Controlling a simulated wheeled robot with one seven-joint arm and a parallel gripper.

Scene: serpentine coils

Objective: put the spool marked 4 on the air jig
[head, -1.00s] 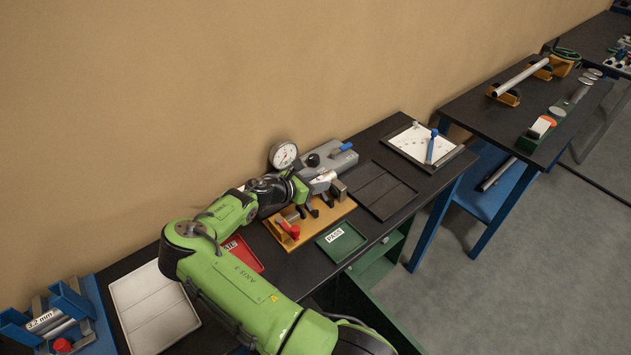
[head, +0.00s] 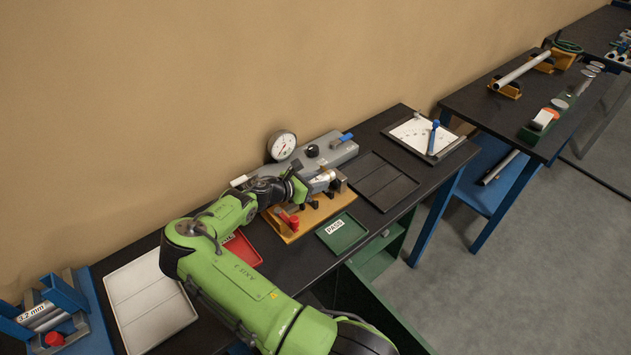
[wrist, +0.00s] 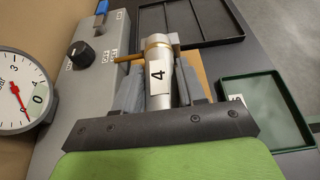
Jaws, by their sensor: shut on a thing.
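The spool marked 4 (wrist: 157,75) is a silver tapered piece with a brass-coloured band and a white label. My gripper (wrist: 160,85) is shut on it, with a dark finger on each side. In the head view my gripper (head: 312,184) holds the spool (head: 322,177) over or at the jig's orange base (head: 303,229). The air jig has a grey box (head: 336,155) with a black knob and blue lever, and a round dial gauge (head: 282,145). I cannot tell whether the spool touches the jig; the wrist hides part of it.
A green PASS tray (head: 343,240) lies right of the jig base, and a red tray (head: 246,253) lies left of it, partly behind my arm. A black divided tray (head: 397,190) is to the right. A red-capped piece (head: 293,221) stands on the orange base.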

